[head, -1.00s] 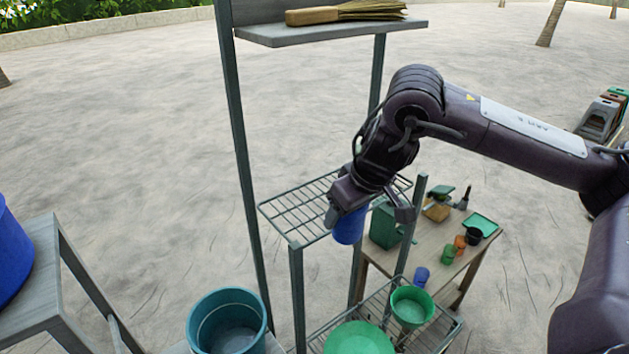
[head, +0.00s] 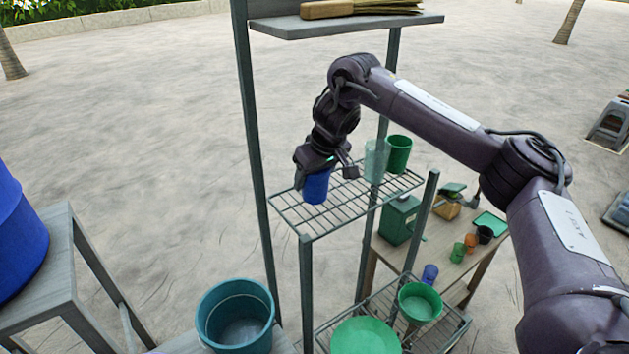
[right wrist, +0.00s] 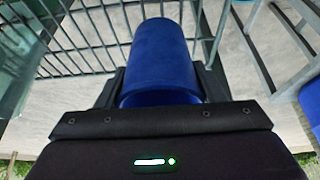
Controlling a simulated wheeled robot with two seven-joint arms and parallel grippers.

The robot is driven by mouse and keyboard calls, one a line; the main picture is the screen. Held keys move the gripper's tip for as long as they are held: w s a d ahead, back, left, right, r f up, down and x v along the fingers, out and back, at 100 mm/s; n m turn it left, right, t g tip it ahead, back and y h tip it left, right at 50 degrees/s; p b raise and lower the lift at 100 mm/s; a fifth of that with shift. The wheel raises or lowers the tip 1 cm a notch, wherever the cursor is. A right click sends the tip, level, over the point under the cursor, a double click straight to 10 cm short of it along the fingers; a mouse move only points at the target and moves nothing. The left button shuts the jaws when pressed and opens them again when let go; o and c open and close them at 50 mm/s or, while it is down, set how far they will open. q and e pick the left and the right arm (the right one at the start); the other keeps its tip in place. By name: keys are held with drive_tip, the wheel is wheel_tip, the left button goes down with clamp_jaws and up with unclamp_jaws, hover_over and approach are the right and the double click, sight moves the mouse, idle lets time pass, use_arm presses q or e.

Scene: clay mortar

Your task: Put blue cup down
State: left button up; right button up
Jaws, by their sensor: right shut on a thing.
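The blue cup (head: 317,187) is in my right gripper (head: 326,171) over the left end of the wire rack shelf (head: 345,214) in the head view. My right gripper is shut on it. In the right wrist view the blue cup (right wrist: 159,60) lies between the two fingers, with the wire rack (right wrist: 92,35) behind it. I cannot tell whether the cup's base touches the wires. My left gripper is not in view.
A clear cup (head: 376,160) and a green cup (head: 398,155) stand on the same rack, right of my gripper. A wooden shelf (head: 350,24) with a brush is above. Teal bucket (head: 234,315) and green bowls (head: 362,336) are below. The rack's middle is free.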

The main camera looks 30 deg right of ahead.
drive_tip(key=shift+f, duration=0.6)
drive_tip(key=shift+d+f, duration=0.1)
drive_tip(key=shift+f, duration=0.15)
drive_tip(key=shift+f, duration=0.15)
drive_tip(key=o, duration=0.9)
drive_tip(key=shift+o, duration=0.4)
